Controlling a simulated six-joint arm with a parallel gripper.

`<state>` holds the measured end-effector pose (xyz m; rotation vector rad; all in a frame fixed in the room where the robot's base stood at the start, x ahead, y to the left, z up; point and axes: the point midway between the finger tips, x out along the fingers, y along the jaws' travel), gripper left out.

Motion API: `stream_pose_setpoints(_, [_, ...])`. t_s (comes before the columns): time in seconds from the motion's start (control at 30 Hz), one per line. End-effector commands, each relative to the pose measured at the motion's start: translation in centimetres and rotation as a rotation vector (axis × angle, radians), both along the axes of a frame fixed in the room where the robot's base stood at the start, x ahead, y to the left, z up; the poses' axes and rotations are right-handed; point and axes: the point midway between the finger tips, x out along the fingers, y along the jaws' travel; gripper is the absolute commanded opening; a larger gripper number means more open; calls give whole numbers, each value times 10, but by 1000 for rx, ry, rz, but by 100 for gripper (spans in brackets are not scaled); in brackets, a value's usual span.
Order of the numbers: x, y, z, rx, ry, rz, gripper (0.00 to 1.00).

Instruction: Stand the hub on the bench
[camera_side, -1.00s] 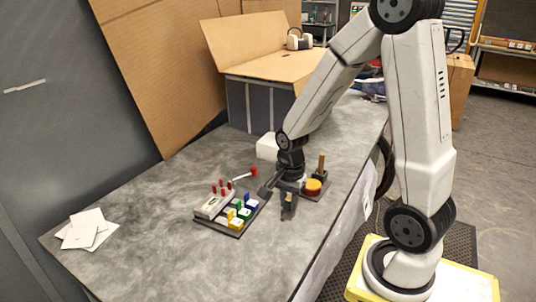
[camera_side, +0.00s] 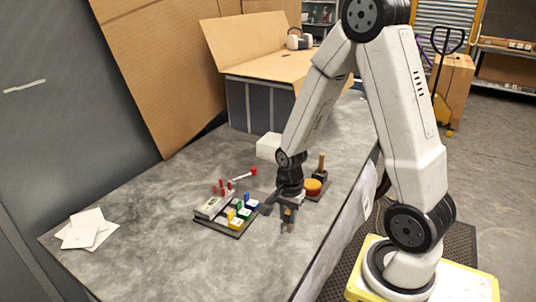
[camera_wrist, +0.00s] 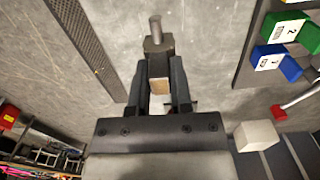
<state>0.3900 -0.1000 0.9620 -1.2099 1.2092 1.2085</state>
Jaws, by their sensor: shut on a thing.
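A dark grey block with a round stub, which I take to be the hub, shows between my fingertips in the wrist view (camera_wrist: 158,43). A tan face shows on its near side. My gripper (camera_wrist: 157,80) is shut on it. In the side view my gripper (camera_side: 287,200) points down over the bench (camera_side: 190,190), and the hub (camera_side: 288,222) hangs below the fingers with its lower end close to the bench top. I cannot tell whether it touches the bench.
A dark tray (camera_side: 232,232) with coloured blocks stands just left of my gripper. An orange disc (camera_side: 313,186) and a wooden peg (camera_side: 321,163) stand behind it on the right. A white box (camera_side: 268,146) is farther back.

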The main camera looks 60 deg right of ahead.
Motion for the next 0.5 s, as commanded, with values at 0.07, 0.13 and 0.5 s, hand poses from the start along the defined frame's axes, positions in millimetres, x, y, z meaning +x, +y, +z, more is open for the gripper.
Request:
stream_pose_setpoints(0.07, [0, 0, -3, 1, 1, 0, 0])
stream_pose_setpoints(0.13, [0, 0, -8, 0, 1, 0, 0])
stream_pose_setpoints(0.5, [0, 0, -34, 0, 0, 0, 0])
